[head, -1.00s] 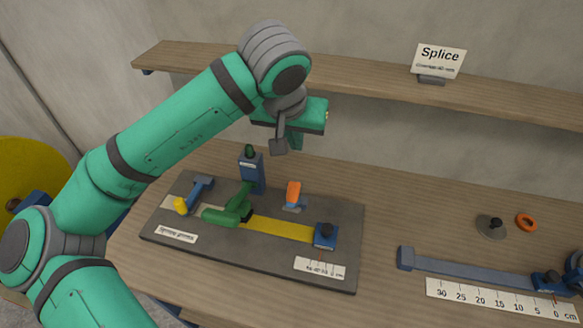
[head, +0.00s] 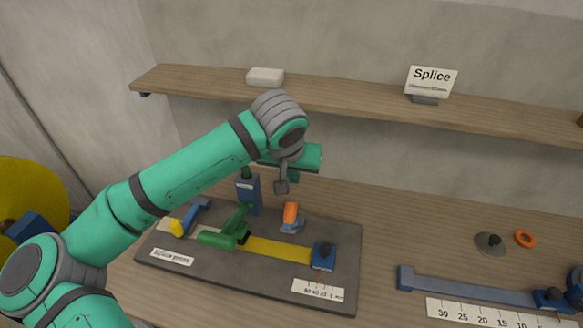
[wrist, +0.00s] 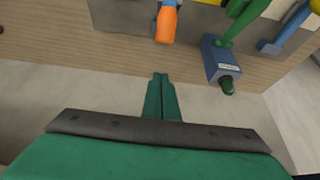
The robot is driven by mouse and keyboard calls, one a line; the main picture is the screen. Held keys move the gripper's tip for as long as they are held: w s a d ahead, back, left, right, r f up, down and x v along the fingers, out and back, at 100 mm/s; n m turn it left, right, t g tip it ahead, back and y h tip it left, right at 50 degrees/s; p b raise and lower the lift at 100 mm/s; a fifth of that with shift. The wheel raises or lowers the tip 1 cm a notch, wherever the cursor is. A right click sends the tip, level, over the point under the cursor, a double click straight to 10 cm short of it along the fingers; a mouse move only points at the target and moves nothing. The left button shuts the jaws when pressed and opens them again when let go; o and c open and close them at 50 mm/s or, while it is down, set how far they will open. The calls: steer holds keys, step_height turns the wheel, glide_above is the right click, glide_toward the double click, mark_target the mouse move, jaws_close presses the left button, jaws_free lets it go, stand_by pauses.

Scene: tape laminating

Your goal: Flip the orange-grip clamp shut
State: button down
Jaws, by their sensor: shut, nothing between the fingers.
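The clamp with the orange grip (head: 291,213) stands on the dark base plate (head: 315,285), behind the yellow strip. Its grip sticks up from a small grey-blue base. In the wrist view the orange grip (wrist: 167,24) is at the top, ahead of my fingertips and apart from them. My gripper (head: 293,177) hangs above and behind the plate in the head view, partly hidden by my wrist. In the wrist view its two green fingers (wrist: 160,78) are together with nothing between them.
A green clamp (head: 225,235) lies across the yellow strip (head: 275,249). A blue post (head: 248,195) with a dark green knob stands close left of the orange grip. A yellow-tipped blue clamp (head: 190,217) is farther left. The shelf (head: 350,101) runs behind my arm.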

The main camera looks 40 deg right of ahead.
mark_target(292, 217)
steer(key=shift+s+a+f, duration=0.25)
steer(key=shift+a+f, duration=0.05)
steer(key=shift+f, duration=0.35)
steer(key=shift+s+a+f, duration=0.25)
steer(key=shift+s+f, duration=0.05)
steer(key=shift+f, duration=0.4)
steer(key=shift+s+a+f, duration=0.25)
steer(key=shift+a+f, duration=0.05)
steer(key=shift+f, duration=0.35)
